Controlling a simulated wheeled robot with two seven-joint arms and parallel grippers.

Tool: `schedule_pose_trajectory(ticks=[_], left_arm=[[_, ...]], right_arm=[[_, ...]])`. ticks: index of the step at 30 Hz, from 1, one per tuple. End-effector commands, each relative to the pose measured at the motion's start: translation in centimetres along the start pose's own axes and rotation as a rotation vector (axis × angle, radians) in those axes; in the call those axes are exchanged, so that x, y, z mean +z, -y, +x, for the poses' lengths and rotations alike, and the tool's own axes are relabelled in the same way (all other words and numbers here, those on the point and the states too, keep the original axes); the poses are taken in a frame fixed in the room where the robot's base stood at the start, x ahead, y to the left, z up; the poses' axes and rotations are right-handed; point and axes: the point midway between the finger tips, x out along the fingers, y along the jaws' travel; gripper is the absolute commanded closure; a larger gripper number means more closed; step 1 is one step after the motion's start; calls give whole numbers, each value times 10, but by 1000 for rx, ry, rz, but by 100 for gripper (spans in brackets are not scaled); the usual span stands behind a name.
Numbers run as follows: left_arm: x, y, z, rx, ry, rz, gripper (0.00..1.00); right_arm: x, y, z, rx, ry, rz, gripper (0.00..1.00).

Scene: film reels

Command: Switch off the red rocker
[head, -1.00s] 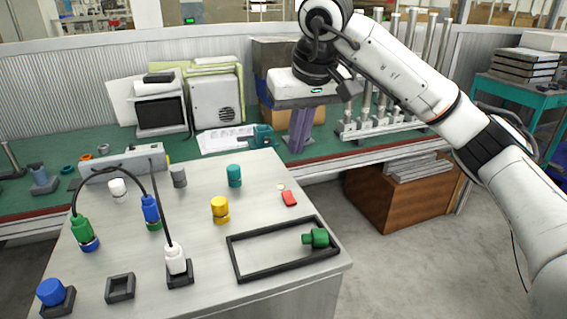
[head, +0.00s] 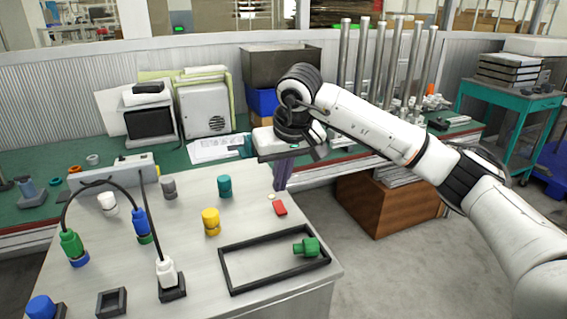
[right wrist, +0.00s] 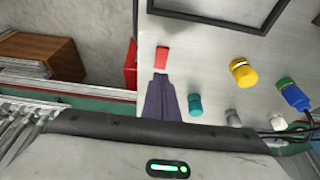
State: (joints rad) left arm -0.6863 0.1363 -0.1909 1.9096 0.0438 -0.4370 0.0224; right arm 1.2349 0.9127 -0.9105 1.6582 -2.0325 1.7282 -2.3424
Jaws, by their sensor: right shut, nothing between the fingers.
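The red rocker (head: 280,208) is a small red block on the right part of the grey table top, beside a small pale round spot. It also shows in the right wrist view (right wrist: 162,56), just beyond my fingertips. My right gripper (head: 281,184) has purple fingers, shut with nothing between them. They point down behind the rocker in the head view and look apart from it. In the right wrist view the shut fingers (right wrist: 160,78) line up with the rocker; their height above the table is hard to tell. The rocker's tilt is too small to read. My left gripper is not in view.
A black frame (head: 226,268) with a green plug (head: 307,246) lies in front of the rocker. A teal knob (head: 225,186) and a yellow knob (head: 211,221) stand left of it. Cabled plugs stand farther left. A green bench (head: 205,168) runs behind.

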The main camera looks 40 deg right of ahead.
Motion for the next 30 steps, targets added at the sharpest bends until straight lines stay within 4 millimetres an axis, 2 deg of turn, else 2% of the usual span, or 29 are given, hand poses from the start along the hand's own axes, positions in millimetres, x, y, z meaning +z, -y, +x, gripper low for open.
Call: schedule_pose_trajectory(ticks=[3, 9, 30], left_arm=[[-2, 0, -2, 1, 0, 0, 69], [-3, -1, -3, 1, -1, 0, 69], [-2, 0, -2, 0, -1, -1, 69]], right_arm=[[4, 0, 21, 0, 3, 0, 100], [7, 0, 40, 0, 1, 0, 100], [7, 0, 51, 0, 3, -2, 100]])
